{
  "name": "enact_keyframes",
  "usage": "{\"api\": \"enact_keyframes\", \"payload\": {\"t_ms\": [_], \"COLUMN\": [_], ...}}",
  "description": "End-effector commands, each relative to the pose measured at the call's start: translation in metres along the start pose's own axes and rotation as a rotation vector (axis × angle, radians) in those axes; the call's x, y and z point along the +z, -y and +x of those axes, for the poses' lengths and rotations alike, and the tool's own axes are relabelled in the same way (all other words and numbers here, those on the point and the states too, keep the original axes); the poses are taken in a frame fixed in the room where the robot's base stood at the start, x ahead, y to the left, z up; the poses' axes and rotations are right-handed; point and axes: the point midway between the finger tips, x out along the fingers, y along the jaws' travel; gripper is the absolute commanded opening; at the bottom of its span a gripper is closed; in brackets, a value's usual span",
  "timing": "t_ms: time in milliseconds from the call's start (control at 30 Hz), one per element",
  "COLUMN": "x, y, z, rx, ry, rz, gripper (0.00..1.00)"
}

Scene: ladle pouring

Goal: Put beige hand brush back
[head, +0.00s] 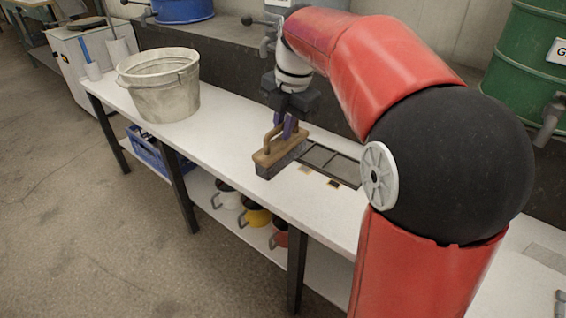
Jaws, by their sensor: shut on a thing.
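The hand brush (279,151) has a beige-brown wooden body with a looped handle and dark bristles on its underside. It is in the head view, near the middle, over the white bench. My gripper (284,126) is shut on its handle from above, with the fingers pointing down. The brush appears level, just in front of a dark-framed grid (330,163) set in the bench top. I cannot tell whether the bristles touch the bench. My red arm hides the bench to the right.
A whitish bucket (165,98) stands on the bench (225,140) to the left. Several mugs, including a yellow one (256,215), and a blue crate (148,150) are on the lower shelf. A green drum (530,70) is at the back right. The bench between bucket and brush is clear.

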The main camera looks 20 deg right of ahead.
Motion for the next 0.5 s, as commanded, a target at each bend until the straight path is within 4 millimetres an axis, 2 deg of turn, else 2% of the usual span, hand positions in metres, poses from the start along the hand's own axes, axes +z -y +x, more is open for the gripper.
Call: {"api": "enact_keyframes", "payload": {"t_ms": [33, 100, 200, 367, 500], "x": [-0.001, -0.001, -0.001, 0.000, 0.000], "y": [0.004, 0.006, 0.009, 0.011, 0.015], "z": [0.015, 0.029, 0.043, 0.054, 0.076], "rx": [-0.002, -0.002, -0.001, 0.000, -0.001], "ry": [-0.002, -0.002, -0.001, -0.001, -0.001], "rz": [0.000, 0.000, 0.000, 0.000, 0.000], "gripper": [0.00, 0.00, 0.00, 0.00, 0.00]}}
